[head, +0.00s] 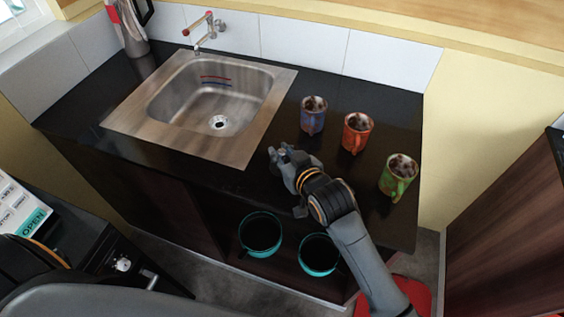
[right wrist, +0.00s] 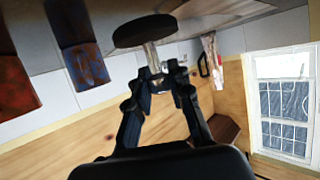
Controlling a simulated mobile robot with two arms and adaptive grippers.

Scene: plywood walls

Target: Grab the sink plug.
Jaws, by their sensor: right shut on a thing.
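The sink plug (right wrist: 145,31) is a dark round disc with a short pale metal stem, seen in the right wrist view. My right gripper (right wrist: 160,72) is shut on the stem, with the disc beyond the fingertips. In the head view my right gripper (head: 281,154) is over the front of the black counter, just right of the sink; the plug is hard to make out there. The steel sink (head: 188,101) is empty, with its drain (head: 218,122) in view. My left gripper is out of view; only part of that arm shows at lower left.
A blue mug (head: 313,118), a red mug (head: 356,134) and a green mug (head: 396,180) stand on the counter (head: 240,187) to the right. A faucet (head: 203,37) is behind the sink. Two teal pots (head: 260,236) (head: 318,256) sit below the counter.

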